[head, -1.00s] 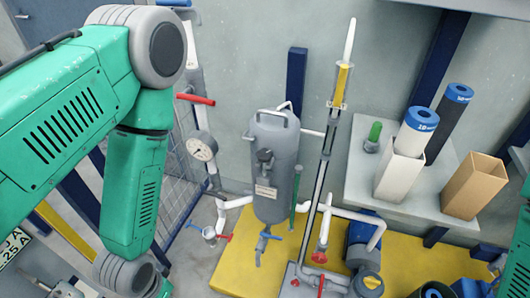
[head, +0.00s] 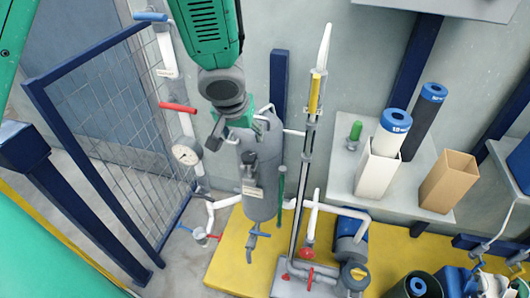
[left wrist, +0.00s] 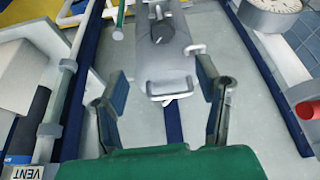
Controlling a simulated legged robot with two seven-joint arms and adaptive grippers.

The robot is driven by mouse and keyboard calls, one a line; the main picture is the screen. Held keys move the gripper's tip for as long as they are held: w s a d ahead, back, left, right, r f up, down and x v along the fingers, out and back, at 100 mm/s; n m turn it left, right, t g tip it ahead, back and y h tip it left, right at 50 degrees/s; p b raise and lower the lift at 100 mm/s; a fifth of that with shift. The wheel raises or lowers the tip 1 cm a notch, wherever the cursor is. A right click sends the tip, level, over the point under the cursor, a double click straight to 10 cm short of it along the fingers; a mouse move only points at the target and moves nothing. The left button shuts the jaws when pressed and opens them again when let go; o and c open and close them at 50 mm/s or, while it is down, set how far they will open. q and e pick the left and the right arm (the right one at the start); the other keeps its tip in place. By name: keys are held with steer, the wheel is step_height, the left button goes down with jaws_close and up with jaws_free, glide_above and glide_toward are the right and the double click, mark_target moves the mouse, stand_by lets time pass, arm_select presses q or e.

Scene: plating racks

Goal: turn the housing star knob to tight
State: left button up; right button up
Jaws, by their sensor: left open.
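The grey housing (head: 259,195) is an upright cylinder with a handle on top, and it also shows in the left wrist view (left wrist: 170,65). The dark star knob (head: 249,158) sits on its front, upper half; in the left wrist view the knob (left wrist: 163,32) shows beyond the fingertips. My left gripper (head: 236,132) is open and empty, above and in front of the housing's top, apart from the knob. In the left wrist view its two fingers (left wrist: 162,80) frame the housing's top end. My right gripper is not in view.
A pressure gauge (head: 186,154) and red-handled valve (head: 178,107) stand left of the housing. A clear vertical tube (head: 309,130) rises at its right. A shelf (head: 340,185) holds boxes and rolls. A blue-framed mesh fence (head: 110,125) stands at left.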

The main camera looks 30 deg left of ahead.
arm_select(q)
steer(key=b, duration=0.1)
glide_toward(248, 157)
steer(key=f, duration=0.2)
steer(key=b+x, duration=0.1)
steer(key=x, duration=0.2)
steer(key=w+x, duration=0.1)
steer(key=x, duration=0.3)
steer(key=shift+s+d+r+b, duration=0.1)
steer(key=shift+d+r+b, duration=0.1)
steer(key=shift+b, duration=0.2)
steer(key=shift+a+f, duration=0.25)
steer(key=shift+f, duration=0.1)
steer(key=shift+a, duration=0.25)
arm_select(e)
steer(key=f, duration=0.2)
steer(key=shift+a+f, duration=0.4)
arm_select(q)
steer(key=c, duration=1.2)
steer(key=shift+o, duration=0.2)
steer(key=shift+d, duration=0.15)
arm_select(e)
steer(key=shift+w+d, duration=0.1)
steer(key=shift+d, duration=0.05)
